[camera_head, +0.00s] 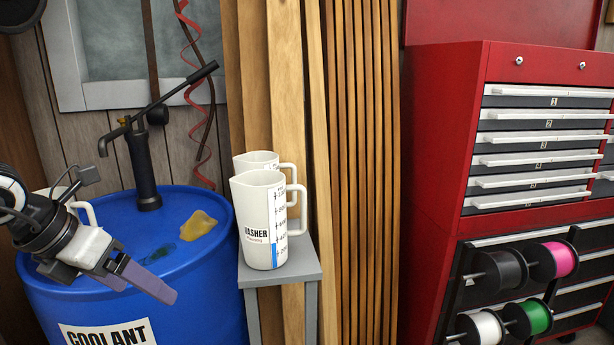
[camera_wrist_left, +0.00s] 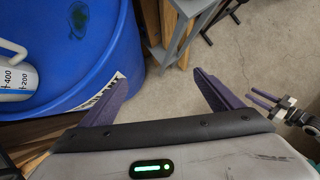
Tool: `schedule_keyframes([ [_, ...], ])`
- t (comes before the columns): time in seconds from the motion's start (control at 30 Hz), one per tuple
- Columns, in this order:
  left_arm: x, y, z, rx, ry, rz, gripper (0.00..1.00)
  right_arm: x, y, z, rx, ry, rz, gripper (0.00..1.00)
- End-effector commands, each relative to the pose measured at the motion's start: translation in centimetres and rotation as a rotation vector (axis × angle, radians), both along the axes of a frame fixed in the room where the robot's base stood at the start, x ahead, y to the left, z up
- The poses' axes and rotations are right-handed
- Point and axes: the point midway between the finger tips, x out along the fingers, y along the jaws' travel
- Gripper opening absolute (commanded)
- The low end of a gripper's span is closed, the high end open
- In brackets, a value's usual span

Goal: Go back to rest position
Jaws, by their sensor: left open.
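My left gripper (camera_head: 144,290) is open and empty, in front of the blue coolant drum (camera_head: 190,290) in the head view. Its two purple fingers stand wide apart in the left wrist view (camera_wrist_left: 160,77), with nothing between them but the floor. A part with two slim purple fingers at the right edge of the left wrist view looks like my right gripper (camera_wrist_left: 256,97). It is small there, and I cannot tell how far its fingers are apart. My right gripper does not show in the head view.
A white pitcher (camera_head: 262,215) stands on a grey stand (camera_head: 280,270), another (camera_head: 255,160) behind it. A third pitcher (camera_wrist_left: 18,75) is on the drum, partly hidden by my arm in the head view. A hand pump (camera_head: 143,165) rises from the drum. A red tool cabinet (camera_head: 440,150) stands right.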

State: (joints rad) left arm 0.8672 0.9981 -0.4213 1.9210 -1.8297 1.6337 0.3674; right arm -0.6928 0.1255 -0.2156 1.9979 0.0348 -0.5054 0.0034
Motion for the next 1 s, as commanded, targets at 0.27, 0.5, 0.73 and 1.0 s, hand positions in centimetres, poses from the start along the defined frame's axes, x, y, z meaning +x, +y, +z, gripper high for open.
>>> schedule_keyframes([
  [0.27,-1.7,-9.5,-3.0,-0.323,0.055,-0.165,0.85,0.8,-0.1,0.6,0.000,-0.016,-0.002,0.31],
  [0.5,-5.8,-22.2,-1.8,-1.095,0.184,-0.176,0.85,0.3,-0.2,0.4,-0.002,-0.002,-0.002,0.31],
  [0.73,-2.8,-20.5,-3.1,-1.889,0.330,0.461,0.85,0.1,-0.3,0.7,-0.001,0.000,-0.006,0.31],
  [1.0,-5.9,-13.7,-21.5,-2.115,0.517,1.574,0.85,0.1,-0.4,1.0,-0.002,0.000,-0.008,0.31],
])
